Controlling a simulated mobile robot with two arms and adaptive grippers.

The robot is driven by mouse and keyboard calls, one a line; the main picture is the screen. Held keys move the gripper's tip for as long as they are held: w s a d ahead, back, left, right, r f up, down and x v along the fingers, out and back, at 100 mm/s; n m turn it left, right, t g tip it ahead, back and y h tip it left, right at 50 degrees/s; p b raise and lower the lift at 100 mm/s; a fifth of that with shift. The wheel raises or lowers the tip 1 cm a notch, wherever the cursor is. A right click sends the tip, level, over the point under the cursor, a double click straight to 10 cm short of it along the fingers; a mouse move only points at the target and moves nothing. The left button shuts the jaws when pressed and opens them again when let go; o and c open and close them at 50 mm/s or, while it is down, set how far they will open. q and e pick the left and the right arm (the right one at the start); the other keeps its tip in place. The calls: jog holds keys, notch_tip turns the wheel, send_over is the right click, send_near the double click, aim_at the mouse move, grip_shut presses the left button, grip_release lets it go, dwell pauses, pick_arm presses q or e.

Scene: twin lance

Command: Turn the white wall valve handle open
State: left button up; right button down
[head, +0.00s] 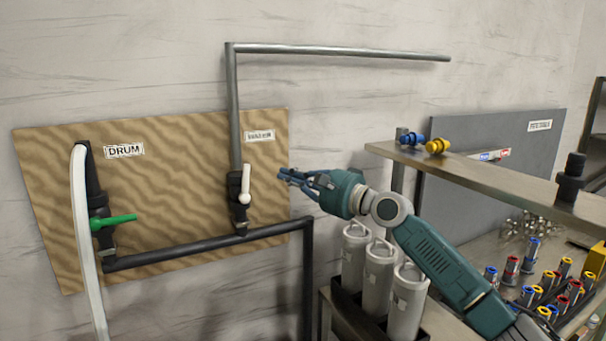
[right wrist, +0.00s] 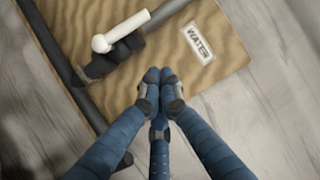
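The white valve handle (head: 246,180) is on a dark valve body (head: 238,214) in the vertical grey pipe, on the right part of the wooden wall board. It points up, roughly along the pipe, with its round white hub at the lower end. In the right wrist view the white handle (right wrist: 131,26) lies at upper left, beyond the fingers. My right gripper (head: 284,174) is just right of the handle, apart from it. Its blue fingers are drawn together with nothing between them, as the right wrist view also shows (right wrist: 158,76). My left gripper is out of view.
A green handle (head: 114,220) sticks out sideways near the DRUM label (head: 124,151). A white hose (head: 83,230) hangs at left. Grey canisters (head: 379,278) stand below my right arm. A metal shelf (head: 480,175) juts out at right. Bare wall surrounds the board (head: 180,135).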

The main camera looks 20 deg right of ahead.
aim_at(245, 181)
jog(key=a+p, duration=0.1)
jog(key=w+a+p, duration=0.1)
jog(key=a, duration=0.1)
jog(key=w+a+p, duration=0.1)
jog(key=a+p, duration=0.1)
jog(key=shift+a+r, duration=0.25)
jog(key=shift+r, duration=0.1)
jog(key=shift+w+f, duration=0.1)
jog(key=shift+w, duration=0.05)
